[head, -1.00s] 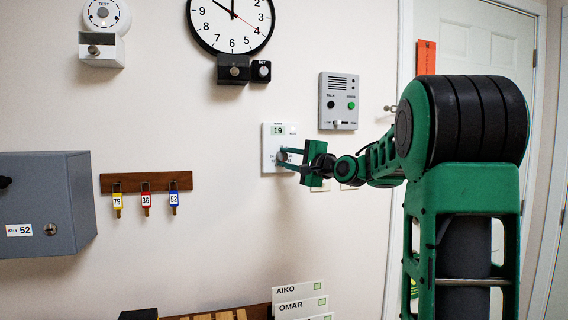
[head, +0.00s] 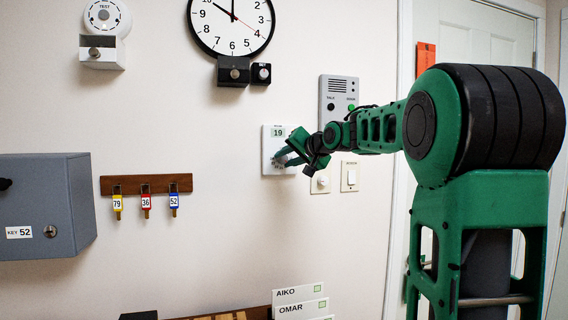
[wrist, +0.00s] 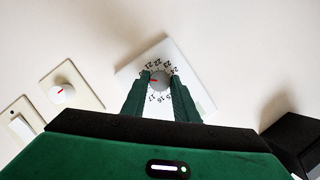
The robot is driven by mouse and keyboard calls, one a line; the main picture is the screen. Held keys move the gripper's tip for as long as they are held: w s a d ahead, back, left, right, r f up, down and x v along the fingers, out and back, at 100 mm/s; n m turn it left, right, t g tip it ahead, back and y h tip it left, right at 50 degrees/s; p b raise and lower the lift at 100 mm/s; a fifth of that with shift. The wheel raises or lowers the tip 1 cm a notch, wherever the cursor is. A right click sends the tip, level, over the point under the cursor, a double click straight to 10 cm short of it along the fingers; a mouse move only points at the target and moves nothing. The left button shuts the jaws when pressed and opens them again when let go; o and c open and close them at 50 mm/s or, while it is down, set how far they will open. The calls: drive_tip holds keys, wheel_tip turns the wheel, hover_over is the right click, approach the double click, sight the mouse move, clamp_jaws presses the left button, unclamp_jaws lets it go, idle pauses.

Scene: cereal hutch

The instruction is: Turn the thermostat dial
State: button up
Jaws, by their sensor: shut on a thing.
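The white thermostat (head: 267,160) hangs on the wall, with a small display reading 19 at its top. Its grey round dial (wrist: 159,79) has a red mark and sits inside a ring of numbers from about 16 to 24 in the wrist view. My gripper (head: 281,160) is at the thermostat, its two green fingers shut on the dial from either side. The wrist view also shows the fingers (wrist: 160,88) around the dial, and the plate looks tilted there. In the head view the gripper hides most of the dial.
A grey intercom (head: 337,98) is above right of the thermostat, partly behind my arm. A round knob plate (head: 320,182) and a switch plate (head: 349,176) are to its lower right. A key rack (head: 146,183) and grey key box (head: 45,205) are left, with bare wall between.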

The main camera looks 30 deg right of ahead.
drive_tip(key=n+g+h, duration=0.1)
drive_tip(key=n, duration=0.1)
drive_tip(key=a+n+h, duration=0.1)
drive_tip(key=n+h, duration=0.1)
drive_tip(key=n, duration=0.1)
drive_tip(key=shift+w+f+g, duration=0.1)
drive_tip(key=shift+f+g, duration=0.1)
drive_tip(key=shift+g, duration=0.2)
drive_tip(key=shift+n+h, duration=0.9)
drive_tip(key=shift+n, duration=0.3)
drive_tip(key=shift+f+n+g+h, duration=0.1)
drive_tip(key=shift+n+g+h, duration=0.2)
drive_tip(key=shift+n+h, duration=0.65)
drive_tip(key=shift+n, duration=0.35)
drive_tip(key=o, duration=1.1)
drive_tip(key=shift+w, duration=0.1)
drive_tip(key=shift+c, duration=0.2)
drive_tip(key=shift+r, duration=0.2)
